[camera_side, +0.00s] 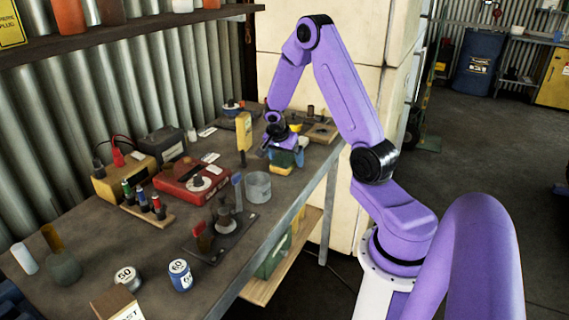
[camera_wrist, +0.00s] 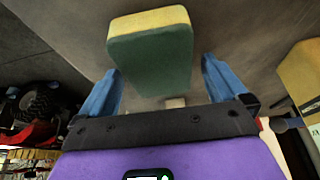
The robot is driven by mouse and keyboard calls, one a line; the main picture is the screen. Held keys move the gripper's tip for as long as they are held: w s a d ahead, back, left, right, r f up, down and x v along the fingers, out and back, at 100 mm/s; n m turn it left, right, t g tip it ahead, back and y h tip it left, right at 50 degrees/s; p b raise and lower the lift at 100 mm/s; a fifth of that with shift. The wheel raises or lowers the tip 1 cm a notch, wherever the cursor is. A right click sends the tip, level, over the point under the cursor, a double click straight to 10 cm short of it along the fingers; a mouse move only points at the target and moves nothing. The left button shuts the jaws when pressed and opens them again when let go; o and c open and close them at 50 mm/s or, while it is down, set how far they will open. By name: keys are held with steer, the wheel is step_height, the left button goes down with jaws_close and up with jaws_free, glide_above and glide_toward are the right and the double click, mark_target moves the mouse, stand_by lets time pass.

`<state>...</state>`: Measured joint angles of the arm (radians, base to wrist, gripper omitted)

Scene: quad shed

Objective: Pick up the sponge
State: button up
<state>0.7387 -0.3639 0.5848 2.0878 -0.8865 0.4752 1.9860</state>
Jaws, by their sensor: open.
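The sponge (camera_side: 280,168) is a block with a green layer over a yellow one. It rests on the workbench near its front edge, below my gripper. In the wrist view the sponge (camera_wrist: 150,55) shows its broad green face and a yellow side, just beyond the fingertips. My gripper (camera_wrist: 160,68) is open, with one blue finger on each side of the sponge's near end. Gaps show between the fingers and the sponge in the wrist view. In the side view my gripper (camera_side: 283,150) points down over the sponge and partly hides it.
A yellow upright object (camera_side: 244,131) stands left of my gripper. A grey cup (camera_side: 257,187), a red case (camera_side: 193,180) and a dark plate with tools (camera_side: 222,238) lie nearer the camera. A board with small items (camera_side: 320,131) is behind. The bench's front edge is close.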

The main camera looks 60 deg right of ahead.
mark_target(288, 155)
stand_by(0.3)
steer(key=c, duration=1.1)
steer(key=shift+o, duration=0.2)
steer(key=shift+r, duration=0.1)
steer(key=shift+r, duration=0.55)
step_height(288, 155, up, 3)
steer(key=shift+f, duration=0.15)
steer(key=s+a+r, duration=0.8)
steer(key=s+r, duration=0.1)
steer(key=s, duration=0.2)
steer(key=shift+s+r, duration=0.2)
steer(key=shift+s, duration=0.05)
